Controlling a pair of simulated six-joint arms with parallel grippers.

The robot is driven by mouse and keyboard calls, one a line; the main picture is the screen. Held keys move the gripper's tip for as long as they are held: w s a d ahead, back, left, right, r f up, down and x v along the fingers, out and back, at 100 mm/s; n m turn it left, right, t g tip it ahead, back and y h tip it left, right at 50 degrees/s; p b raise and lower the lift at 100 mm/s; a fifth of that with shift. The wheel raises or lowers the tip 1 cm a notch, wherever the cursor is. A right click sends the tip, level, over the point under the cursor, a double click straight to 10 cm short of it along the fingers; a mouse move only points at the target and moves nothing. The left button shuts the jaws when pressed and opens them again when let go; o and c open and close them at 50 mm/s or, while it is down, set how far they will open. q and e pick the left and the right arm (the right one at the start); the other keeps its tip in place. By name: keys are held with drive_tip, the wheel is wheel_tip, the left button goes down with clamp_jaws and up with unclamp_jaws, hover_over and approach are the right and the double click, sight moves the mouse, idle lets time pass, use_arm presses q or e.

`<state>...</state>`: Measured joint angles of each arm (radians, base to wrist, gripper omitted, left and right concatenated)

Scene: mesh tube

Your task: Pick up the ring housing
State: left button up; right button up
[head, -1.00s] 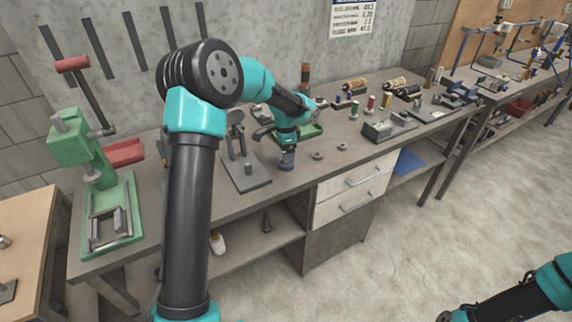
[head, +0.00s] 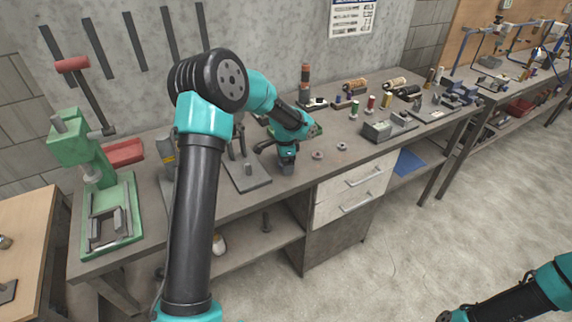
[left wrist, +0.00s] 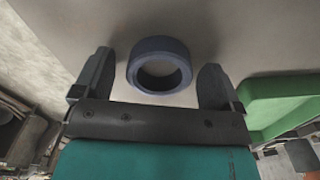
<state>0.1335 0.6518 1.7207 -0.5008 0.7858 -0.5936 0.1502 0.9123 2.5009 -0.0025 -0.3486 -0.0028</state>
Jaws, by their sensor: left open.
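The ring housing (left wrist: 159,66) is a blue-grey ring, seen in the left wrist view on the grey bench top. It lies between my two open left fingers (left wrist: 158,80), with a visible gap on each side. In the head view my left gripper (head: 287,163) points down at the bench near the front edge, and the ring housing there is mostly hidden by it. The left gripper holds nothing. In the head view only part of my right arm shows at the lower right; its gripper is out of view.
A green tray (left wrist: 275,100) stands to the right in the left wrist view. Two small rings, one nearer (head: 317,155) and one farther (head: 342,146), lie right of the gripper. A grey plate with a stand (head: 247,180) is close on the left. A green press (head: 108,210) stands farther left.

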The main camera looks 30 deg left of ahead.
use_arm(q)
drive_tip(key=c, duration=1.2)
drive_tip(key=shift+r, duration=0.15)
drive_tip(key=shift+r, duration=1.5)
drive_tip(key=shift+s+d+r, duration=0.15)
drive_tip(key=shift+s+r, duration=0.05)
drive_tip(key=s+d+r, duration=0.1)
drive_tip(key=s+d, duration=0.7)
drive_tip(key=s, duration=0.5)
drive_tip(key=shift+r, duration=0.15)
drive_tip(key=shift+s, duration=0.15)
